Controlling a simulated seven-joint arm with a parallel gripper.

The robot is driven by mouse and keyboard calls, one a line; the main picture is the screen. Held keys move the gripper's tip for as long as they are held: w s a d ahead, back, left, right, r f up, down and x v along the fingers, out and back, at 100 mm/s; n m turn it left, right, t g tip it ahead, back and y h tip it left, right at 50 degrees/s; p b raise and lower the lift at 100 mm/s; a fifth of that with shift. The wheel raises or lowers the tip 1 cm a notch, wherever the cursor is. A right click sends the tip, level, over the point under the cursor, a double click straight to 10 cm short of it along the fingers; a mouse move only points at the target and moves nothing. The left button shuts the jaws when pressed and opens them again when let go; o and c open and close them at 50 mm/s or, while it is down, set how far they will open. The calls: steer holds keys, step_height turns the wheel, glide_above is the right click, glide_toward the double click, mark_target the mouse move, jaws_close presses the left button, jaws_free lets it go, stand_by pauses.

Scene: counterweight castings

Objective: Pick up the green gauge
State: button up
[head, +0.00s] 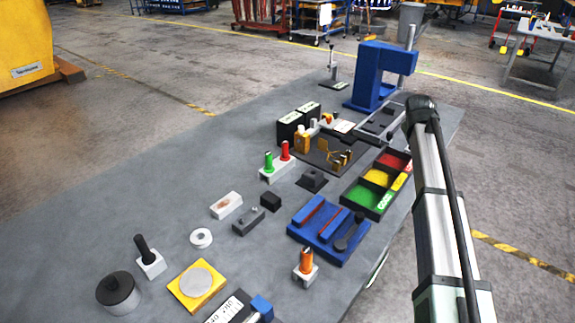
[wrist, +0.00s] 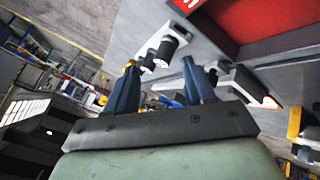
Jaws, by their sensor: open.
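The green gauge (head: 268,162) stands upright in a pale block (head: 277,172) near the middle of the table in the head view. A red gauge (head: 285,150) stands beside it in the same block. My gripper (wrist: 163,70) shows in the wrist view with its two blue fingers apart and nothing between them. I cannot make out the gripper in the head view, where my arm rises at the right. The green gauge cannot be made out in the wrist view.
An orange gauge (head: 306,262) and a black-handled gauge (head: 143,250) stand in separate blocks. A sorting tray (head: 346,198) with green, yellow and red compartments and a blue rack (head: 318,240) lie to the right. A blue press (head: 368,78) stands behind. The table's left side is clear.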

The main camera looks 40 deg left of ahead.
steer(key=s+a+r+n+g+y, duration=0.2)
steer(key=s+a+r+g+y, duration=0.15)
steer(key=s+a, duration=1.4)
steer(key=n+g, duration=0.4)
glide_toward(270, 155)
steer(key=shift+t, duration=0.25)
steer(key=x, duration=0.7)
steer(key=shift+s+d+f, duration=0.1)
steer(key=shift+s+d, duration=0.1)
steer(key=shift+d, duration=0.05)
steer(key=shift+y, duration=0.25)
steer(key=shift+x, duration=2.9)
steer(key=shift+a, duration=0.15)
